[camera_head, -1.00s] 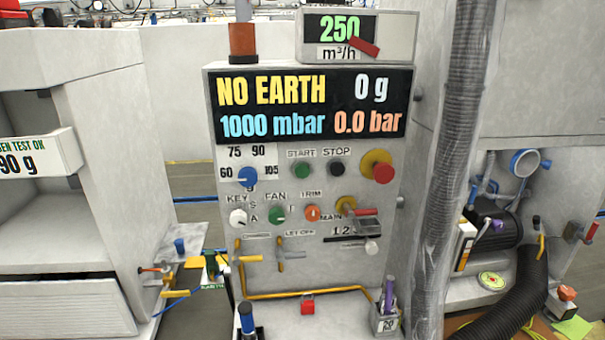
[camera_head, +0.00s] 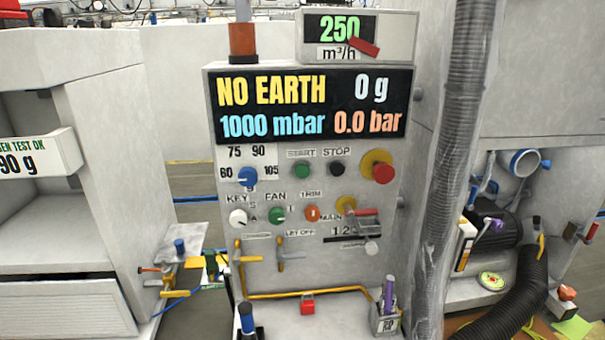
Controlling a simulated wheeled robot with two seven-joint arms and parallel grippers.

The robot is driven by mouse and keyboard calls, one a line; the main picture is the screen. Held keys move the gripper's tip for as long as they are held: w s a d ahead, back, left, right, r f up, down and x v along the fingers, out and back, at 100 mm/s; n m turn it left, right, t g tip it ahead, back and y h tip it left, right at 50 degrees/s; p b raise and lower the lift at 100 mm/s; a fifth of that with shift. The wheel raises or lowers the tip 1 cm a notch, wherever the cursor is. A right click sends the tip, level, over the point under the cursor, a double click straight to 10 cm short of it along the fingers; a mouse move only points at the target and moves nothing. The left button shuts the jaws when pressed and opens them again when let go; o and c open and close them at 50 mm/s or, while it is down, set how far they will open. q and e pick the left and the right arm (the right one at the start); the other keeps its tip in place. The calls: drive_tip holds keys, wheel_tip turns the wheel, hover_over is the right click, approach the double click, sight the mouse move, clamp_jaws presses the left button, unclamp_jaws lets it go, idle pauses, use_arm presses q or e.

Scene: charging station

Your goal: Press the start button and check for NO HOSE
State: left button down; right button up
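The green START button (camera_head: 302,171) sits on the grey control panel (camera_head: 310,262), left of the black STOP button (camera_head: 337,168). A red emergency knob (camera_head: 383,173) on a yellow base is to their right. The panel display (camera_head: 310,106) reads NO EARTH, 0 g, 1000 mbar and 0.0 bar; NO HOSE does not show on it. Neither of my grippers is in view.
A blue knob (camera_head: 248,177), a white KEY knob (camera_head: 238,217), a green FAN knob (camera_head: 277,215) and an orange TRIM knob (camera_head: 312,213) crowd the panel. A clear ribbed hose (camera_head: 455,150) hangs at the right. A black hose (camera_head: 517,295) lies beyond it.

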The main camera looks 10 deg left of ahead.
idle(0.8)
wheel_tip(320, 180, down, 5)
drive_tip(key=b, duration=0.5)
